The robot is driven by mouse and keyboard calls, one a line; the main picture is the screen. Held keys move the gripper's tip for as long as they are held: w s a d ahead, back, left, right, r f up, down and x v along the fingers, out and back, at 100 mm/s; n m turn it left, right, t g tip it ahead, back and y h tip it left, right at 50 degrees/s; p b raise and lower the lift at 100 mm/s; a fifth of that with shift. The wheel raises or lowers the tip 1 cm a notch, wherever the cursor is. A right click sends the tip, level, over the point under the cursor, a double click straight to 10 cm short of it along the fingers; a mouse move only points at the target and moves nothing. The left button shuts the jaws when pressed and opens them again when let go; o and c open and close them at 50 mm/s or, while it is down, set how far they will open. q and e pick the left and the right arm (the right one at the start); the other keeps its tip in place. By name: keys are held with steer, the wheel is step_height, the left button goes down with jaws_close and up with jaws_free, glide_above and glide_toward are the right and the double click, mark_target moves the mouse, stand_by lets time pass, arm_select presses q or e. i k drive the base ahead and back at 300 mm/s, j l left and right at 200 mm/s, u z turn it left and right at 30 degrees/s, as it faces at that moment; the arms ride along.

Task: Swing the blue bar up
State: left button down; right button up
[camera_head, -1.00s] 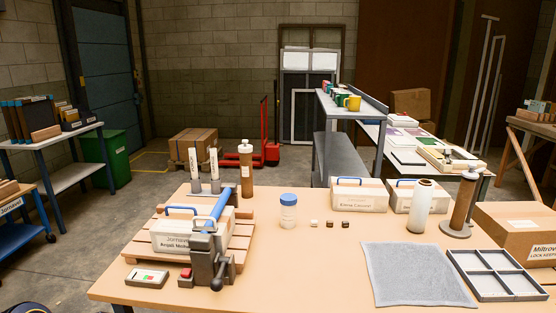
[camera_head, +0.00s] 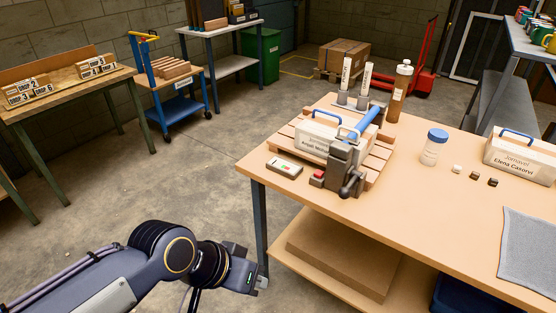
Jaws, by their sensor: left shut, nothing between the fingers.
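The blue bar (camera_head: 362,122) slopes up and away from the top of a dark grey press (camera_head: 343,168) near the table's left front corner. A black lever with a round knob hangs at the press's right side. A white case with a blue handle (camera_head: 322,137) lies just left of the bar on a wooden pallet (camera_head: 377,160). My left gripper (camera_head: 263,283) is shut and empty, low in front of the table's left leg. It is well below and left of the press, touching nothing that I can see. My right gripper is out of view.
A small white box with coloured buttons (camera_head: 285,168) lies left of the press. Upright tubes and a brown bottle (camera_head: 399,92) stand behind it. The tabletop edge (camera_head: 300,198) and lower shelf (camera_head: 345,255) lie right of my gripper.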

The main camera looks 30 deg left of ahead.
mark_target(343, 149)
steer(key=i+j, duration=0.4)
steer(key=i+j+z, duration=0.15)
steer(key=i+j, duration=0.2)
steer(key=j, duration=0.25)
